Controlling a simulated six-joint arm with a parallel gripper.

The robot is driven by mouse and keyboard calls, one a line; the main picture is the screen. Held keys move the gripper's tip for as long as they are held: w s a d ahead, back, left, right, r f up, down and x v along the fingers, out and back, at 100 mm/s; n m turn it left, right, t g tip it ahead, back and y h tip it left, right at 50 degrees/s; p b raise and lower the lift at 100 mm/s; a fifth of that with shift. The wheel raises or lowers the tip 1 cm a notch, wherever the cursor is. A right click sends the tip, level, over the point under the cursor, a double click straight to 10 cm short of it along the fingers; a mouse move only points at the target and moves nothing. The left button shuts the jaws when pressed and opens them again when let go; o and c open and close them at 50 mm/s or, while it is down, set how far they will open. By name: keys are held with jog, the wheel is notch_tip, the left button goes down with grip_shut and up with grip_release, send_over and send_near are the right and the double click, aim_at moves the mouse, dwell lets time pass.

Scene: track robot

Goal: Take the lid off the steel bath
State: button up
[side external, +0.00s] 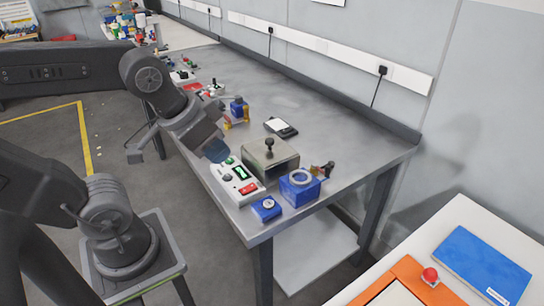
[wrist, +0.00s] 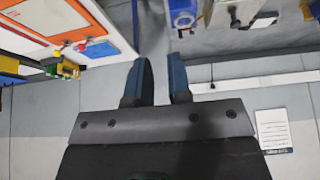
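The steel bath (side external: 283,163) stands on the grey bench in the side external view. Its lid (side external: 258,150) is on top, with a dark round knob (side external: 269,143) upright in the middle. My gripper (side external: 215,151) is to the left of the bath, above the white control box, apart from the lid and tilted downward. In the wrist view, the two blue fingers of my gripper (wrist: 162,62) are apart with nothing between them, so it is open and empty. A grey metal shape at that view's top edge may be the bath; I cannot tell.
A white control box (side external: 238,184) stands directly left of the bath. A blue unit with a ring (side external: 300,187) and a small blue box (side external: 266,208) are in front. A black-framed device (side external: 281,127) lies behind. Bench space at the back right is clear.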

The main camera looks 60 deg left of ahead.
jog(key=o, duration=0.7)
jog(key=shift+o, duration=0.2)
jog(key=n+g+y, duration=0.3)
jog(key=n+g, duration=0.4)
jog(key=n, duration=1.6)
send_over(270, 140)
jog(key=d, duration=0.4)
notch_tip(270, 140, down, 6)
jog(key=x, duration=0.8)
jog(key=shift+w+a+f, duration=0.15)
jog(key=shift+w+a, duration=0.15)
jog(key=shift+w, duration=0.1)
jog(key=shift+w+x, duration=0.2)
jog(key=shift+x, duration=1.1)
jog(key=shift+w+x, duration=0.2)
jog(key=shift+x, duration=1.05)
